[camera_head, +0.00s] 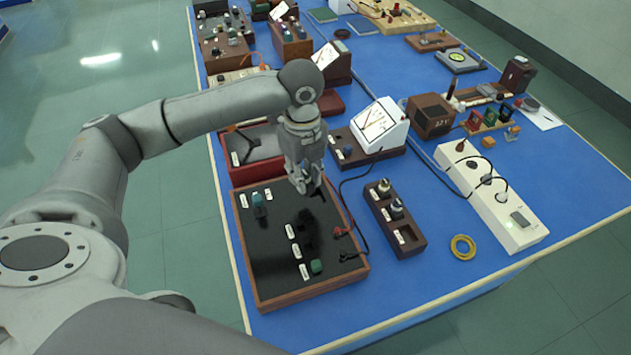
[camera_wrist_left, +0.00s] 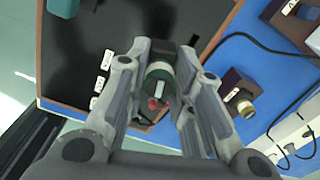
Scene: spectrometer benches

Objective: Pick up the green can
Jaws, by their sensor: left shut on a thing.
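My left gripper (camera_head: 308,188) hangs above the black tray (camera_head: 275,270) with the wooden rim, fingers pointing down. In the left wrist view its two fingers (camera_wrist_left: 160,72) close on a small cylinder, the green can (camera_wrist_left: 158,71), with a green body, a grey end and a red spot at its lower side. In the head view the held can is mostly hidden by the fingers, and only a dark shape shows at their tips. My right gripper is not in view.
A teal piece (camera_head: 258,201) and a small green piece (camera_head: 316,266) stand on the tray near white labels. A wooden holder (camera_head: 411,245) with metal-topped pieces, a yellow ring (camera_head: 462,247), cables and a white power strip (camera_head: 490,195) lie to the right. Blue table shows between them.

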